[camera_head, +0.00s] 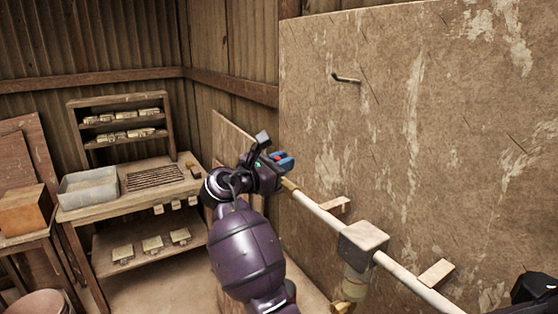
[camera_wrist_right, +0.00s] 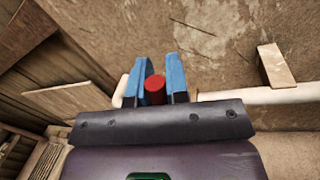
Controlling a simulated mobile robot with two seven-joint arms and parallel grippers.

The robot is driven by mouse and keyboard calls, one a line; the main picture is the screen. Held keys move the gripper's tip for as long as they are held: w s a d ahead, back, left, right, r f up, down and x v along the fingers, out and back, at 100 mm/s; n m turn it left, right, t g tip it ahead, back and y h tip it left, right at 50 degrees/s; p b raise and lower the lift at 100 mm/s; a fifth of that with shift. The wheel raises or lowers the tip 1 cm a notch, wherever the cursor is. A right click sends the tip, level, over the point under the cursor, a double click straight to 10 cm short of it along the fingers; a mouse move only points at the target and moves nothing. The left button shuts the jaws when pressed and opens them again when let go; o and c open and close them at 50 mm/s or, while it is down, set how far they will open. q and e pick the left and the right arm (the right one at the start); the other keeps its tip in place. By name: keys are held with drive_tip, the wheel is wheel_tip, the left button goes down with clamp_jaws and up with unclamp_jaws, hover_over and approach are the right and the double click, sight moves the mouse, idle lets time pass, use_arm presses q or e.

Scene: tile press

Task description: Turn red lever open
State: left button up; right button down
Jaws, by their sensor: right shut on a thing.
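The red lever (camera_wrist_right: 155,89) shows in the right wrist view as a short red rounded end between two blue fingers. My right gripper (camera_wrist_right: 160,78) is shut on it, with a finger on either side. In the head view my right gripper (camera_head: 283,160) is at the far end of the white pipe (camera_head: 318,213), by the brass fitting (camera_head: 289,186). Only a small bit of red shows between the fingers there. The rest of the lever is hidden, so its angle cannot be told.
The pipe runs along a worn board wall (camera_head: 420,120), with a grey block joint (camera_head: 362,237) and a brass tap (camera_head: 352,288) below it. A hook (camera_head: 346,79) sticks out above. At left stand a workbench with a grey tub (camera_head: 88,188) and a shelf (camera_head: 120,98).

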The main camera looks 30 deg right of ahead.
drive_tip(key=shift+s+a+f+m+g+h+b, duration=0.15)
drive_tip(key=shift+s+f+m+b, duration=0.2)
drive_tip(key=shift+s+m, duration=0.55)
drive_tip(key=shift+s+d+f+m+g+h+b, duration=0.2)
drive_tip(key=shift+s+m+b, duration=0.25)
drive_tip(key=shift+m, duration=0.75)
drive_tip(key=c, duration=1.1)
unclamp_jaws()
drive_tip(key=shift+a, duration=0.25)
